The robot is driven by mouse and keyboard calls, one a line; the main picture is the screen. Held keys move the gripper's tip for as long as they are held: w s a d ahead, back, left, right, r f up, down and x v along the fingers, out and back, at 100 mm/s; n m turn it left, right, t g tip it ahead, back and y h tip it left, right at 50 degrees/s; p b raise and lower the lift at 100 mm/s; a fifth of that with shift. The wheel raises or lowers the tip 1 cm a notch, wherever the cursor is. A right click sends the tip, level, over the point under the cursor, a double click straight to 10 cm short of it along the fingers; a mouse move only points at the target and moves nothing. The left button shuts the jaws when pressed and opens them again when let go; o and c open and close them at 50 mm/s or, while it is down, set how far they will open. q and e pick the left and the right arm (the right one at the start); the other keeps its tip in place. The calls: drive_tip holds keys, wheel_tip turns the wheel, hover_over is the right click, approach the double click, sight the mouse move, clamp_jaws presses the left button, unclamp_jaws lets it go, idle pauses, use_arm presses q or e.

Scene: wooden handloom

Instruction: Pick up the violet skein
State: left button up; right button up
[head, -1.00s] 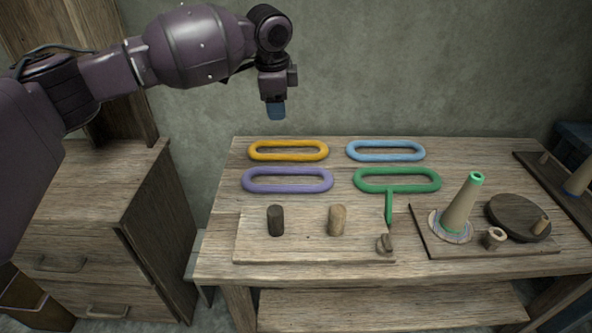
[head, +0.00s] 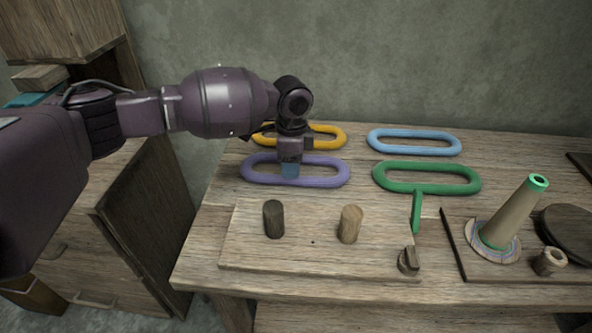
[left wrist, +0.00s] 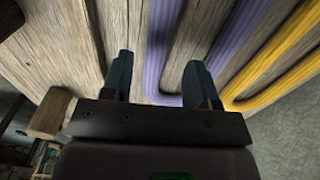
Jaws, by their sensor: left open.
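The violet skein (head: 322,182) lies flat on the wooden table as a long closed loop, at the front left of the skeins. My left gripper (head: 290,172) points down over the middle of it and covers part of the loop. In the left wrist view the gripper's two fingers (left wrist: 160,62) are apart and empty. One strand of the violet skein (left wrist: 158,45) runs through the gap between them in the picture. I cannot tell whether the fingertips are still above the strand or beside it. My right gripper is not in view.
A yellow skein (head: 326,134) lies just behind, partly hidden by my arm. Blue (head: 415,133) and green (head: 430,189) skeins lie to the right. A board (head: 310,262) with two upright pegs stands in front. A cone (head: 513,213) stands at the right.

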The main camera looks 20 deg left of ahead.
use_arm(q)
drive_tip(key=f, duration=0.1)
drive_tip(key=f+b, duration=0.1)
drive_tip(key=f, duration=0.1)
drive_tip(key=shift+s+d, duration=0.1)
drive_tip(key=shift+s, duration=0.1)
wheel_tip(320, 180, down, 2)
drive_tip(key=shift+f+b, duration=0.1)
drive_tip(key=shift+b, duration=0.45)
drive_tip(key=shift+r, duration=0.2)
clamp_jaws()
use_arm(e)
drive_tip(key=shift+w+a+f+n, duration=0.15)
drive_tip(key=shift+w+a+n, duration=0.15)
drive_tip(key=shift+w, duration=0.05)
use_arm(q)
drive_tip(key=shift+r, duration=0.15)
